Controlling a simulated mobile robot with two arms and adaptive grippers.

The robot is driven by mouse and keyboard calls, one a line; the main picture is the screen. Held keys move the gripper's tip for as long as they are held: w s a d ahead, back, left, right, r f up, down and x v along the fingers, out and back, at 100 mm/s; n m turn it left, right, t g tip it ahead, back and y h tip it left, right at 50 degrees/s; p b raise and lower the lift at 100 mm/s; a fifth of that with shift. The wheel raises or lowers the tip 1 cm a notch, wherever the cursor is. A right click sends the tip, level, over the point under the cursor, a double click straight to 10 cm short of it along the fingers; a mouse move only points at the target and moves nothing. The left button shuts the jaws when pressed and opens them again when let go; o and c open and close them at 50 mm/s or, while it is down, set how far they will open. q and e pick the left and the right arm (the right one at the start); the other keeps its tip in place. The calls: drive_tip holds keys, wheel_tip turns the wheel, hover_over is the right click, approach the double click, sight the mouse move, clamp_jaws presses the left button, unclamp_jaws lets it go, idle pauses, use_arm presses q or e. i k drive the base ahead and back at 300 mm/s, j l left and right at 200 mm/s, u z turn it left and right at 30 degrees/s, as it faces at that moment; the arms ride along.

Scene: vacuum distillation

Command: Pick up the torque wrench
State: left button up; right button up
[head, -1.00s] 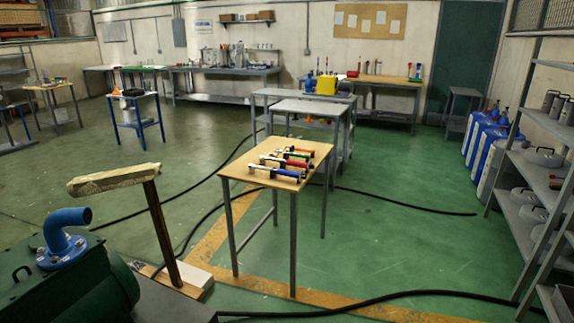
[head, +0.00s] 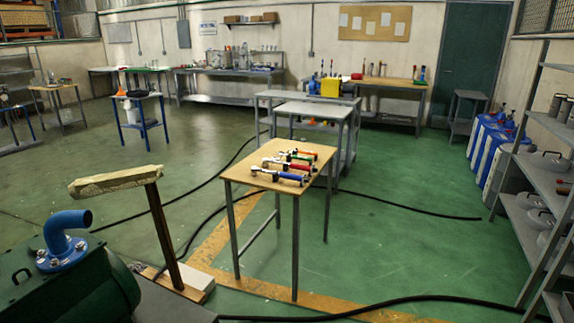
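Several wrench-like tools with coloured handles lie side by side on a small wooden-topped table (head: 306,199) in the middle of the head view. The nearest tool (head: 281,175) has a blue handle, and behind it lie others with red, green and orange handles (head: 299,153). Neither of my grippers shows in the head view.
Black hoses (head: 380,302) run across the green floor around the table. A post with a padded crossbar (head: 115,180) and a green machine with a blue pipe (head: 67,232) stand at the left front. Grey shelves (head: 540,170) line the right. Grey tables (head: 312,110) stand behind.

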sight(265, 160)
drive_tip(key=i+l+u, duration=0.25)
drive_tip(key=i+l, duration=0.3)
drive_tip(key=i, duration=0.25)
drive_tip(key=i+l+u, duration=0.3)
drive_tip(key=i+l, duration=0.45)
